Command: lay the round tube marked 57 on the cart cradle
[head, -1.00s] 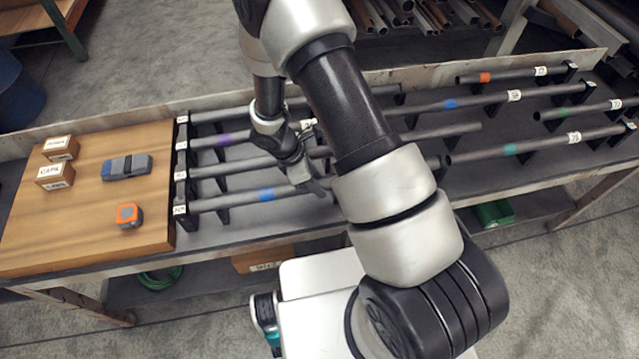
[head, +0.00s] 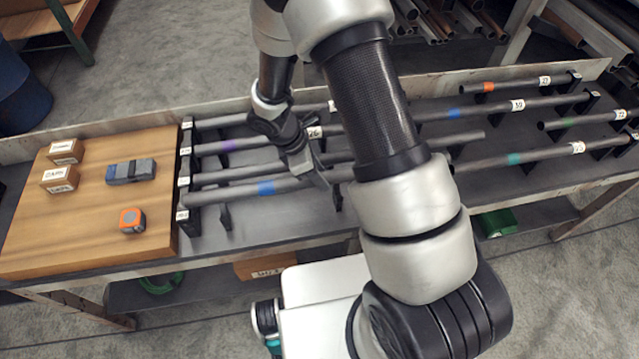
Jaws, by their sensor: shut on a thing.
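My gripper (head: 318,177) is shut on the front dark grey tube with a blue band (head: 266,188). The tube lies nearly level, a little above its black supports (head: 224,216) at the front of the bench. My arm hides its right part. I cannot read a 57 on it or on any other tube. Other grey tubes lie behind it on the rack, one with a purple band (head: 228,145) and a tag that seems to read 26 (head: 315,132). I cannot make out the cart cradle.
A wooden board (head: 95,240) at the left bears small labelled boxes (head: 65,151), a grey-blue block (head: 131,171) and an orange tape measure (head: 132,220). More banded tubes (head: 545,155) lie on supports at the right. A low back wall (head: 110,138) edges the bench.

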